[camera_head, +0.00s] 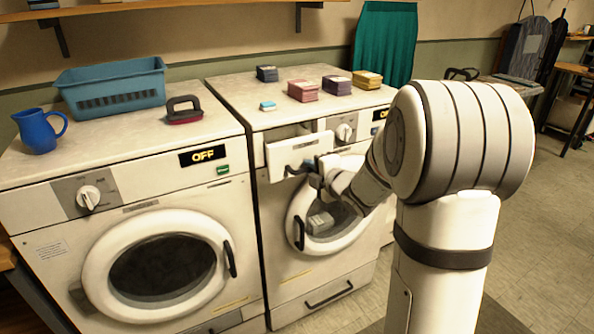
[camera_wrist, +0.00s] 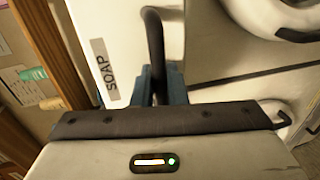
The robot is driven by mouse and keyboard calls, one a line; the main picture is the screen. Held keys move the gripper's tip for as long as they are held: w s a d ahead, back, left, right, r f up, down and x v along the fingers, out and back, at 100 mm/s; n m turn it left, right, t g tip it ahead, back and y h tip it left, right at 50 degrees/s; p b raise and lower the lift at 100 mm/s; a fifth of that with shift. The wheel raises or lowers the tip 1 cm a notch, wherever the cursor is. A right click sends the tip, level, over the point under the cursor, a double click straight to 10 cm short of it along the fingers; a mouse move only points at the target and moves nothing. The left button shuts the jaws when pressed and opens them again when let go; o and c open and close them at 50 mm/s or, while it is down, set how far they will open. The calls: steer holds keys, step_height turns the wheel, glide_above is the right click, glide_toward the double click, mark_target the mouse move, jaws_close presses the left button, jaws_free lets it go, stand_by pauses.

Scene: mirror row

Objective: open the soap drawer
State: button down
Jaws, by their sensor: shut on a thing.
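The soap drawer (camera_head: 287,153) is in the upper left of the right-hand washing machine (camera_head: 270,230). Its white front stands out from the machine, with a gap behind its top edge. In the wrist view the drawer front (camera_wrist: 96,45) bears a SOAP label. Its dark bar handle (camera_wrist: 154,30) runs down between the blue fingers. My gripper (camera_head: 315,170) is at the drawer front, and in the wrist view my gripper (camera_wrist: 161,82) is shut on the handle. The gripper body hides the handle's lower end.
The round door (camera_head: 298,215) with a dark handle is below the drawer. A knob (camera_head: 345,132) is right of it. Folded cloths (camera_head: 303,90) and a small blue-white block (camera_head: 268,105) lie on top. A left machine (camera_head: 140,195) carries a basket (camera_head: 112,88), jug (camera_head: 38,130) and iron (camera_head: 184,110).

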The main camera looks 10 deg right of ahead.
steer(key=v, duration=0.2)
steer(key=f+v, duration=0.1)
steer(key=v, duration=0.2)
steer(key=shift+s+d+b, duration=0.15)
steer(key=shift+s+b, duration=0.15)
steer(key=shift+b, duration=0.05)
steer(key=c, duration=1.8)
jaws_free()
steer(key=v, duration=0.7)
steer(key=shift+s+d+r, duration=0.1)
steer(key=shift+s+d, duration=0.05)
steer(key=shift+s, duration=0.2)
